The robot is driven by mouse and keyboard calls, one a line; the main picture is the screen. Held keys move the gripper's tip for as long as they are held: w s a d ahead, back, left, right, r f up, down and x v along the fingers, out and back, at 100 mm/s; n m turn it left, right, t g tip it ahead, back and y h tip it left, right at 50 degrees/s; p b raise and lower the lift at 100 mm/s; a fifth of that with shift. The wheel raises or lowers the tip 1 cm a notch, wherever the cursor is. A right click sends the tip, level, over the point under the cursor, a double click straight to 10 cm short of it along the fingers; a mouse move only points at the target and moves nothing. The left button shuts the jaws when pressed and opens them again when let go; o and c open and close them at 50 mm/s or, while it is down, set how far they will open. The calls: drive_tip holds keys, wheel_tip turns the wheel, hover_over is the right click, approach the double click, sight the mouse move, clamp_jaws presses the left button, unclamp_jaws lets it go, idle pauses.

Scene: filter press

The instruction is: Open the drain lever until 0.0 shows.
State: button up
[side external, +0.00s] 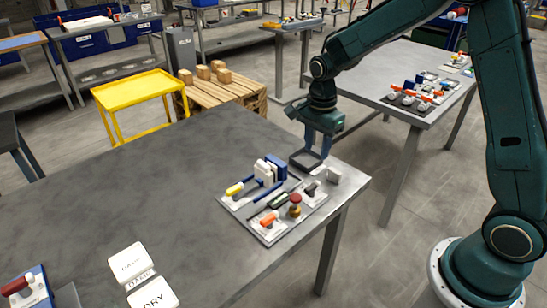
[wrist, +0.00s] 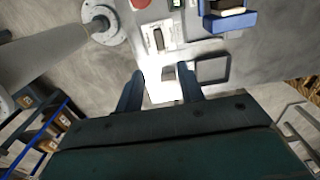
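The filter press board (side external: 238,207) lies at the right end of the grey table. On it are an orange-handled lever (side external: 269,219), a black-handled lever (side external: 311,188) and a small dark display (side external: 277,201); I cannot tell which lever is the drain lever, and no digits are readable. The black-handled lever also shows in the wrist view (wrist: 157,38). My gripper (side external: 318,150) is above the board's far right end, pointing down. In the wrist view my gripper (wrist: 160,75) is open, with a bright white block (wrist: 160,92) seen between its fingers and nothing clearly held.
A red knob (side external: 295,199), a blue-and-white press (side external: 270,168) and a yellow handle (side external: 235,189) stand close by. A dark square tray (side external: 305,160) and a white block (side external: 333,174) sit below my gripper. The table's middle is clear; white labelled cards (side external: 131,263) lie front left.

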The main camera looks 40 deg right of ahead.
sight(312, 185)
wheel_tip(312, 185, down, 13)
drive_tip(key=shift+r, duration=0.2)
idle(0.4)
clamp_jaws()
